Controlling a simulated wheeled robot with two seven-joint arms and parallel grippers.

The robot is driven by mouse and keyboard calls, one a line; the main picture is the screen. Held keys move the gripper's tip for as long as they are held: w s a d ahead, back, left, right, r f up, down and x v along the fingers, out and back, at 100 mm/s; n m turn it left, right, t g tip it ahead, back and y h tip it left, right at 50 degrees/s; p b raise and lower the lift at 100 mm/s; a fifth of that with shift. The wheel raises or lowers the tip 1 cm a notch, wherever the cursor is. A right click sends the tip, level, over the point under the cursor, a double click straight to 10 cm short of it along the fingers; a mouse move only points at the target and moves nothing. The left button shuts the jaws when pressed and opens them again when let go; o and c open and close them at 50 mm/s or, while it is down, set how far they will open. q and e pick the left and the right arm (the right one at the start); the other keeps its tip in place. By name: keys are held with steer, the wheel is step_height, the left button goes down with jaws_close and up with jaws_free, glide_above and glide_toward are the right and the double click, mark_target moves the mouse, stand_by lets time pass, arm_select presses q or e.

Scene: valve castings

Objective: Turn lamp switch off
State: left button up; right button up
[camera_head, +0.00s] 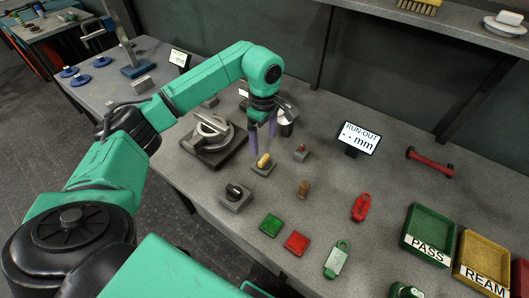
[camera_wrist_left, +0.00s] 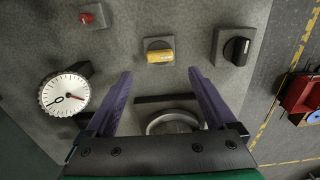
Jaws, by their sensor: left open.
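My left gripper (camera_head: 262,132) is open and empty, with its purple fingers pointing down. In the head view its fingertips are just above a yellow knob on a small grey plate (camera_head: 263,162). The left wrist view shows the yellow knob (camera_wrist_left: 160,56) ahead of and between the two fingertips (camera_wrist_left: 161,74), with no contact visible. A black rotary knob on a grey box (camera_head: 235,194) stands nearer the front; it also shows in the left wrist view (camera_wrist_left: 236,49). No label tells which knob is the lamp switch. My right gripper is out of view.
A red button block (camera_head: 300,151) and a dial gauge (camera_wrist_left: 65,95) are close by. A round metal fixture (camera_head: 211,134) stands left of the gripper. Green (camera_head: 271,224) and red (camera_head: 296,243) pads lie in front. A display (camera_head: 357,138) and a PASS tray (camera_head: 430,230) are right.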

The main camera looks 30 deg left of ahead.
mark_target(264, 158)
arm_select(q)
step_height(264, 158, down, 8)
steer(key=shift+r+p, duration=0.1)
steer(key=shift+p, duration=0.65)
steer(key=c, duration=1.4)
steer(key=n+b, duration=0.2)
steer(key=n, duration=0.1)
steer(key=n+b, duration=0.2)
steer(key=n, duration=0.3)
steer(key=shift+n, duration=0.3)
steer(key=n+b, duration=0.1)
steer(key=n, duration=0.3)
steer(key=shift+n, duration=0.3)
steer(key=n+b, duration=0.1)
steer(key=n, duration=0.3)
steer(key=shift+r+n, duration=0.1)
steer(key=shift+n, duration=0.3)
steer(key=shift+w, duration=0.1)
